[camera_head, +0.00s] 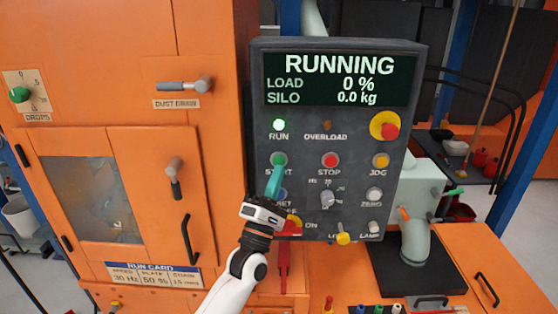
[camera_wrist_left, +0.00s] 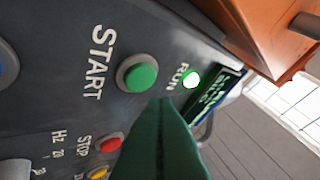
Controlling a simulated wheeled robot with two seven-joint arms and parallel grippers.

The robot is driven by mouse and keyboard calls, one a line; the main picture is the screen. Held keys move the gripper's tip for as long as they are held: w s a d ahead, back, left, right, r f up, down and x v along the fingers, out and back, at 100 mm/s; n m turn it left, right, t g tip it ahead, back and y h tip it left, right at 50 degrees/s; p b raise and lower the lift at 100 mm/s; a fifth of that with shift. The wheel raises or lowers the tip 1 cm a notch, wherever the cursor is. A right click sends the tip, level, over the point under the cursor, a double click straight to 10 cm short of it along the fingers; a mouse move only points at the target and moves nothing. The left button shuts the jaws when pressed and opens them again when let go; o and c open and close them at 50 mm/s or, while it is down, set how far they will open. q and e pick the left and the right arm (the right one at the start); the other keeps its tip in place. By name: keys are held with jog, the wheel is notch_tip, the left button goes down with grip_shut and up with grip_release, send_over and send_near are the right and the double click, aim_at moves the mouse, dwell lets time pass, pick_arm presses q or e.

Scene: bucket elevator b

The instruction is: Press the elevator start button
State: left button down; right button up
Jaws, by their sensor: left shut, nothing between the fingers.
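The green START button (camera_head: 279,159) is on the grey control panel (camera_head: 262,90), left of the red STOP button (camera_head: 330,160). The START button also shows in the left wrist view (camera_wrist_left: 138,74), uncovered. My left gripper (camera_head: 275,172) is shut and empty, its teal fingertips just below the button in the head view. In the wrist view the fingertips are close to the button's edge; I cannot tell whether they touch the panel. The green RUN lamp (camera_head: 278,125) is lit, and the display (camera_head: 341,78) reads RUNNING, load 0 %, silo 0.0 kg. My right gripper is not in view.
A red-and-yellow emergency stop (camera_head: 385,126) is at the panel's right. The JOG button (camera_head: 381,161) and a selector knob (camera_head: 327,199) are near. The orange cabinet (camera_head: 130,60) with handles stands left. A pipe (camera_head: 414,244) rises at right.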

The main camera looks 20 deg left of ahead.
pick_arm(q)
jog(key=s, duration=0.2)
jog(key=s+d+p, duration=0.1)
jog(key=s, duration=0.1)
jog(key=shift+r, duration=0.1)
dwell(0.5)
notch_tip(320, 180, down, 24)
jog(key=w+m+g, duration=0.2)
jog(key=m+g, duration=0.4)
jog(key=s+f+m+g+b, duration=0.1)
jog(key=s+f+m+g, duration=0.3)
jog(key=f, duration=0.8)
jog(key=s+f+m+g+b, duration=0.1)
jog(key=s+f+g, duration=0.3)
jog(key=f, duration=0.7)
jog(key=s+a+f+m+g+y+b, duration=0.15)
jog(key=s+f+m+g, duration=0.25)
jog(key=s+f, duration=0.95)
jog(key=s+a+f+m+g+y+p, duration=0.1)
jog(key=s+a+f+m+g, duration=0.25)
jog(key=s+f, duration=1)
jog(key=s+a+m+g, duration=0.1)
jog(key=s+m+g, duration=0.2)
jog(key=s, duration=1.3)
jog(key=shift+a+y+b, duration=0.2)
jog(key=shift+y+b, duration=0.15)
jog(key=shift+b, duration=0.05)
